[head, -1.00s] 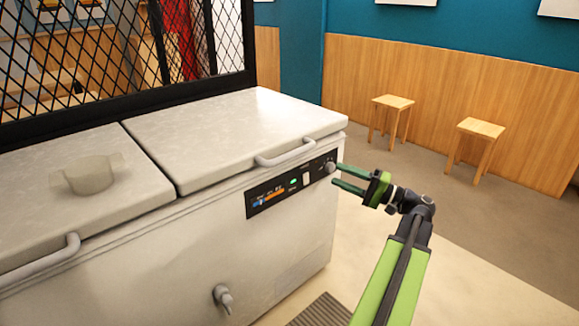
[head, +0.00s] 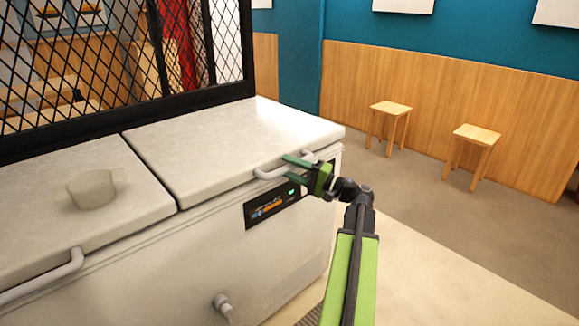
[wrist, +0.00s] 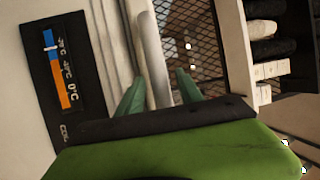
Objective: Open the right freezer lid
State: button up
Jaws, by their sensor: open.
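The right freezer lid (head: 225,147) is a white slab lying shut on the chest freezer (head: 200,262). Its curved white handle (head: 264,174) sticks out from the front edge. My gripper (head: 290,166) is open at the right part of this handle. In the wrist view, the handle bar (wrist: 154,60) runs between the two green fingers (wrist: 152,92), with a gap to each finger. Whether the fingers touch the handle cannot be told. Part of the handle is hidden behind the fingers in the head view.
The left lid (head: 60,200) is shut and carries a pale pot (head: 92,189). A control panel (head: 270,208) sits below the right handle. A black mesh screen (head: 110,70) stands behind the freezer. Two wooden stools (head: 388,118) stand right, with open floor before them.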

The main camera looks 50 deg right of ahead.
jog(key=shift+w, duration=0.1)
grip_shut()
dwell(1.3)
